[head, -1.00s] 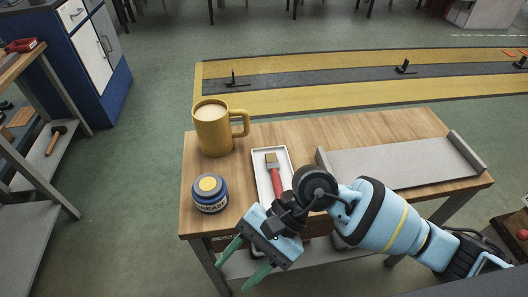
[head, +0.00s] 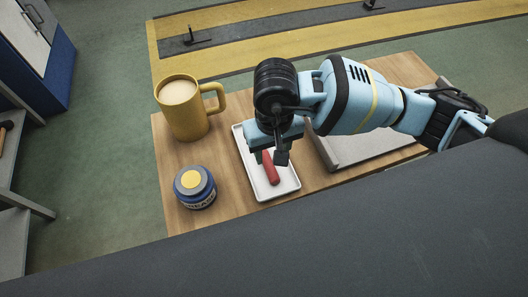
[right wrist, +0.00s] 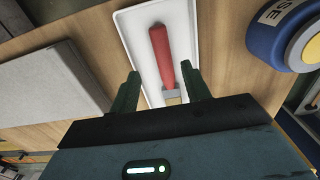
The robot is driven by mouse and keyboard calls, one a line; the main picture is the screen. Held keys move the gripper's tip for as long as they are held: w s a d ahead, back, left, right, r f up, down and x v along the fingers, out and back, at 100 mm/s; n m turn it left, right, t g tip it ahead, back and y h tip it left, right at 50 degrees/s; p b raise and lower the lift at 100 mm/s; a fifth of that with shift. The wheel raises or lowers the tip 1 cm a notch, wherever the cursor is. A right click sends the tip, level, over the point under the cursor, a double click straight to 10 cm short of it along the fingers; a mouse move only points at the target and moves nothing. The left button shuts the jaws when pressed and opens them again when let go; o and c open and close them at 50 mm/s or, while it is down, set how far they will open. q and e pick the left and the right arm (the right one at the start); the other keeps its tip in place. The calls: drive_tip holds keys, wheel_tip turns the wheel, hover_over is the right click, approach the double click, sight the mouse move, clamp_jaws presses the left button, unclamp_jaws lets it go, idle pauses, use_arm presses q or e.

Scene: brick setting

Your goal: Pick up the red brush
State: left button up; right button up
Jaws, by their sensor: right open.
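The red brush (head: 270,168) lies in a white tray (head: 287,190) on the wooden table. In the head view its red handle shows and its far end is hidden by my right gripper. My right gripper (head: 268,158) is over the tray, pointing down. In the right wrist view the brush's red handle (right wrist: 161,52) and part of its metal collar (right wrist: 173,97) show between the two green fingers (right wrist: 158,85). The fingers are open, apart from the brush on both sides. The bristles are hidden behind the gripper body. My left gripper is not in view.
A yellow mug (head: 183,115) stands left of the tray, at the back. A blue grease jar (head: 194,188) stands left of the tray, nearer the front. A grey tray (head: 335,152) lies to the right, partly under my arm.

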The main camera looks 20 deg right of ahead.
sight(271, 168)
drive_tip(key=shift+f, duration=0.2)
drive_tip(key=f, duration=0.2)
drive_tip(key=s+f, duration=0.1)
drive_tip(key=f, duration=0.1)
drive_tip(key=shift+a+p, duration=0.25)
drive_tip(key=shift+p, duration=0.05)
drive_tip(key=shift+f, duration=0.45)
drive_tip(key=shift+w, duration=0.1)
clamp_jaws()
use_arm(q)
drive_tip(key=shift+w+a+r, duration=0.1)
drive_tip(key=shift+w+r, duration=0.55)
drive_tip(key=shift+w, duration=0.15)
